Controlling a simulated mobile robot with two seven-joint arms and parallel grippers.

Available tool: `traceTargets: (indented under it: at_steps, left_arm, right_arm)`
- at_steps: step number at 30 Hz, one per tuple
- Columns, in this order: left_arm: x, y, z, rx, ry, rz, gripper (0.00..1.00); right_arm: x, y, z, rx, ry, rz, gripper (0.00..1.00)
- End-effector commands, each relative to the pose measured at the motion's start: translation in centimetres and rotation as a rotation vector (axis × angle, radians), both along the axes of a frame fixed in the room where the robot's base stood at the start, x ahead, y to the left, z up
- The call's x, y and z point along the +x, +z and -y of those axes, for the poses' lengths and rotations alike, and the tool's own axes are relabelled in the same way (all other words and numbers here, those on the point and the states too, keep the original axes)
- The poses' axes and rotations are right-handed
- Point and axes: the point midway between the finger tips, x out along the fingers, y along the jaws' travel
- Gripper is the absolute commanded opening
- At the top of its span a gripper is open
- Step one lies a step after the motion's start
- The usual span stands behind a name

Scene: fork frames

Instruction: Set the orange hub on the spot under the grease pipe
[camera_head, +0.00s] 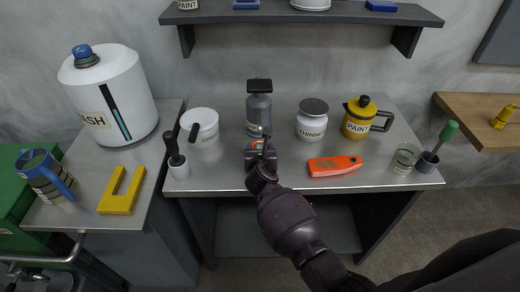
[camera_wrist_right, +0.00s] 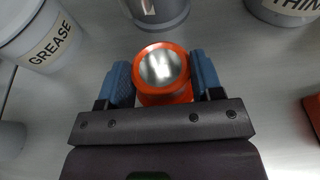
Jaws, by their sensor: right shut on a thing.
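My right gripper (camera_head: 260,152) is over the front middle of the metal bench and is shut on the orange hub. In the right wrist view the orange hub (camera_wrist_right: 148,97) is a short ring with a shiny metal middle, between the two blue finger pads (camera_wrist_right: 162,82). In the head view the gripper hides most of it. The tub also shows in the wrist view (camera_wrist_right: 45,42). I cannot make out a marked spot under the pipe. My left gripper is out of view.
A grey bottle (camera_head: 259,112) stands just behind the gripper. A brush cup (camera_head: 179,167) is at the bench's front left, near the pipe. A thinner jar (camera_head: 311,122), yellow paint pot (camera_head: 358,119), orange tool (camera_head: 335,166) and glass (camera_head: 405,158) are to the right.

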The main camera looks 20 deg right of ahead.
Motion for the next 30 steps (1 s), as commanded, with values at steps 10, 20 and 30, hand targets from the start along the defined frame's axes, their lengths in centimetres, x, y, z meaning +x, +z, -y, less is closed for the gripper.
traceTargets:
  at_steps: [10, 20, 30]
  left_arm:
    - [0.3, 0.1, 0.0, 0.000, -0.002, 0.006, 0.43]
    - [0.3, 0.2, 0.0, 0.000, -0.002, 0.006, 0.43]
    - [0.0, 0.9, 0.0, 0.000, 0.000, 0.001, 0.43]
  right_arm:
    - [0.0, -0.1, 0.0, 0.000, 0.000, 0.001, 0.90]
    - [-0.5, -0.1, -0.1, 0.000, 0.000, -0.001, 0.90]
    - [-5.1, 1.5, -1.4, 0.003, -0.001, 0.000, 0.90]
